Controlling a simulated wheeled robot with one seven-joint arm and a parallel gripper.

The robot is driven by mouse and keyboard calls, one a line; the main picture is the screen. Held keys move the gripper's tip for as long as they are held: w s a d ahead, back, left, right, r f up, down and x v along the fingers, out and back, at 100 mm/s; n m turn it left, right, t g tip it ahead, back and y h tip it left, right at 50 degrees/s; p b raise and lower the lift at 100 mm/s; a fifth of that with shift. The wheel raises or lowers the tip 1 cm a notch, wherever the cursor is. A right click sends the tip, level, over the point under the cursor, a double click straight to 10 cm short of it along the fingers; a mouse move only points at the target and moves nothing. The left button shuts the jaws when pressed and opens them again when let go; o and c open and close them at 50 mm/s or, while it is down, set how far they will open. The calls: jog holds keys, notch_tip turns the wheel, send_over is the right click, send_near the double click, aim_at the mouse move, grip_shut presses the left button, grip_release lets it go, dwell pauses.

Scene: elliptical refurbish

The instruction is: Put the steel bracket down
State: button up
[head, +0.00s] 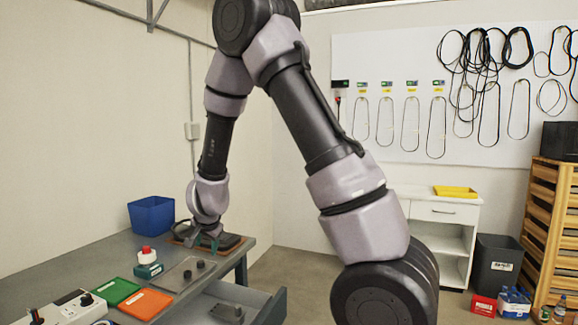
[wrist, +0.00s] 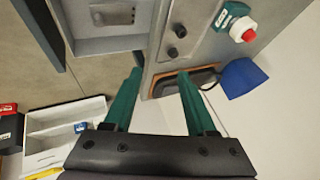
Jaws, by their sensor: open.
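My gripper (head: 206,240) is at the far end of the grey workbench, low over a dark pad with an orange-brown border (wrist: 187,80). In the wrist view its two green fingers (wrist: 159,76) are spread apart with nothing between them. The right fingertip overlaps the pad in the picture; I cannot tell whether it touches. No part is clearly recognisable as the steel bracket. A small grey piece with dark holes (wrist: 113,15) lies in the open drawer, but I cannot tell what it is.
A blue bin (head: 152,215) stands at the bench's back. The drawer (head: 262,299) juts out in front. A white cabinet (head: 440,214) stands across open floor.

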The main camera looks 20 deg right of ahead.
jog(key=s+d+r+n+y, duration=0.1)
jog(key=s+d+r, duration=0.15)
jog(key=r, duration=0.45)
jog(key=s+d+r+n+y, duration=0.1)
jog(key=s+d+r, duration=0.1)
jog(key=s+r, duration=0.35)
jog(key=s+d+r+n+y, duration=0.1)
jog(key=s+d+r+y, duration=0.1)
jog(key=r, duration=0.6)
jog(key=s+d+r+h, duration=0.1)
jog(key=s+d+r, duration=0.2)
jog(key=s, duration=0.5)
jog(key=s+d+r+n+h, duration=0.1)
jog(key=s+d+r, duration=0.2)
jog(key=s, duration=0.6)
jog(key=shift+d, duration=1.2)
jog(key=shift+r, duration=0.1)
